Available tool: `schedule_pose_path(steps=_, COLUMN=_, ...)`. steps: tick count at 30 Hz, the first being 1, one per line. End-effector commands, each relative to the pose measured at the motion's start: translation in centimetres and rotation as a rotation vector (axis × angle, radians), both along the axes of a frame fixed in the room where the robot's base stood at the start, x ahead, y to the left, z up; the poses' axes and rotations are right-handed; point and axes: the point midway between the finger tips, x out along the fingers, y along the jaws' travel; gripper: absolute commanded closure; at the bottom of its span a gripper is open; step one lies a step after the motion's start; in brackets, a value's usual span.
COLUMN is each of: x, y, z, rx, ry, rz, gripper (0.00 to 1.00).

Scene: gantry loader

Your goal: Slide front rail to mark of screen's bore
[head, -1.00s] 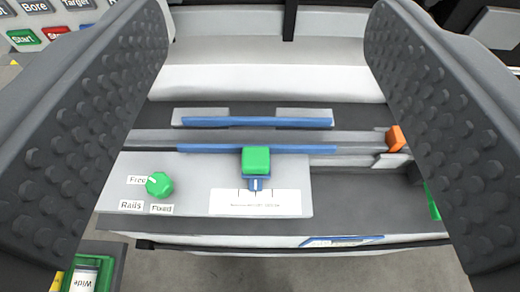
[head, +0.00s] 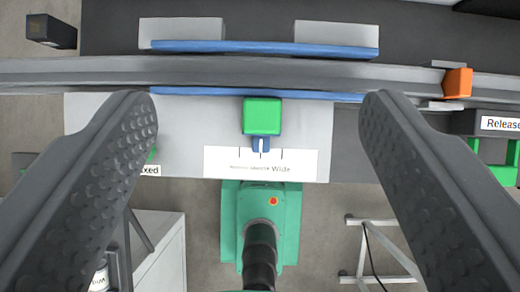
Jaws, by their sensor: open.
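The front rail (head: 190,91) is a long blue bar along the near side of the grey track. A green block (head: 262,116) sits at its middle, with a small blue pointer (head: 261,144) below. The pointer reaches the white scale (head: 225,162), close to the middle one of its marks. "Wide" is readable at the scale's right; the smaller words are not clear. My gripper (head: 259,105) is open, its fingers on either side of the green block and apart from it. No screen is in view.
A second blue rail (head: 265,48) lies behind the track (head: 265,73). An orange block (head: 457,83) sits on the track at the right, near a "Release" label (head: 502,124) and a green handle (head: 492,165). The left finger mostly hides the knob and its labels.

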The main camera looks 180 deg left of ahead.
Motion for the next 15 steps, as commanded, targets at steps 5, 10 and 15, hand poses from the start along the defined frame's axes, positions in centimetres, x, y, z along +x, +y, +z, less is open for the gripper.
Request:
schedule_pose_path(steps=5, x=1.6, y=0.1, z=-2.7, rx=-0.006, ry=0.197, rz=-0.003, gripper=0.35)
schedule_pose_path(steps=10, x=2.3, y=0.1, z=-5.5, rx=-0.016, ry=0.38, rz=-0.011, gripper=0.35)
schedule_pose_path(steps=15, x=2.4, y=0.0, z=-7.5, rx=-0.025, ry=0.522, rz=-0.024, gripper=0.35)
